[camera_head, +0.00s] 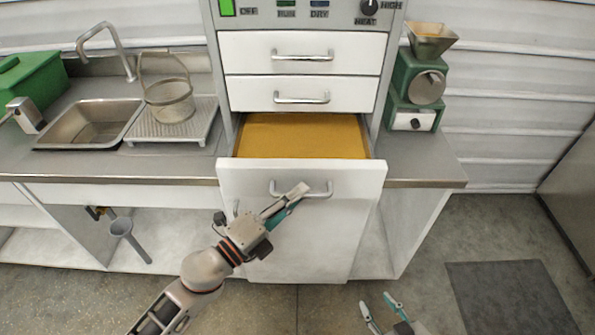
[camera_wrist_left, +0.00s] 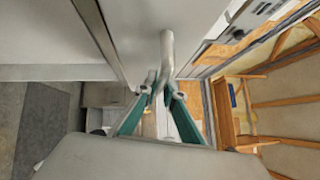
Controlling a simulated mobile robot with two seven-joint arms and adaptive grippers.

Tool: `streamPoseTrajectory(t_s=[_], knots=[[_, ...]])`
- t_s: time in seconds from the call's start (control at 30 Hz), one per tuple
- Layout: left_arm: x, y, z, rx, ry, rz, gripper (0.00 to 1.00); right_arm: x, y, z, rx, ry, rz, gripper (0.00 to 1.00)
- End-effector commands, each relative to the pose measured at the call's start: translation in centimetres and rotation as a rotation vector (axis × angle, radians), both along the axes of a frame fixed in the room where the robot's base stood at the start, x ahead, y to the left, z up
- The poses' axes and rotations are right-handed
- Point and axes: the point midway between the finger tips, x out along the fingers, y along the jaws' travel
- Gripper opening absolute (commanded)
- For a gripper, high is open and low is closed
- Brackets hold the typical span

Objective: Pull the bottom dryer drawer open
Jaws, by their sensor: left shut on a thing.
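The white bottom dryer drawer (camera_head: 345,172) stands pulled out of the dryer, and a flat orange-brown surface (camera_head: 302,136) shows inside it. Its metal bar handle (camera_head: 318,192) is on the front. In the left wrist view the handle (camera_wrist_left: 166,60) runs down between the fingertips of the left gripper (camera_wrist_left: 162,92). My right gripper (camera_head: 380,305) is at the bottom edge, its two fingers apart, with nothing between them, away from the drawer.
Two shut drawers (camera_head: 302,54) sit above in the dryer. A sink (camera_head: 90,125) and a wire basket (camera_head: 170,98) on a drainboard stand left; a green mill (camera_head: 418,85) stands right. The floor in front is clear, with a dark mat (camera_head: 510,295) at right.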

Motion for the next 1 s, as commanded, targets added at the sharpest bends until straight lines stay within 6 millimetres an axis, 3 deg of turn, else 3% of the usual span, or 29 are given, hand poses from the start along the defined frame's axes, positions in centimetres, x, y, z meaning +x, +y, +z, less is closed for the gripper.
streamPoseTrajectory(t_s=[0.03, 0.2, 0.4, 0.63, 1.0], knots=[[-1.8, 0.1, 0.0, -0.001, 0.004, -0.001, 0.00, 0.1, 0.0, 0.3, 0.001, -0.002, 0.000, 0.38], [-6.4, 0.1, -0.1, -0.001, 0.003, 0.000, 0.00, 0.3, 0.0, 0.3, 0.001, -0.006, 0.000, 0.38], [-9.9, 0.0, -0.1, -0.001, 0.001, 0.000, 0.00, 0.4, 0.0, -0.1, 0.000, -0.007, 0.000, 0.38], [-11.6, 0.0, 0.0, -0.001, -0.001, 0.001, 0.00, 0.3, 0.0, -0.3, 0.000, -0.005, -0.001, 0.38], [-11.8, 0.0, 0.1, -0.001, -0.002, 0.001, 0.00, 0.2, 0.0, -0.3, 0.000, -0.003, 0.000, 0.38]])
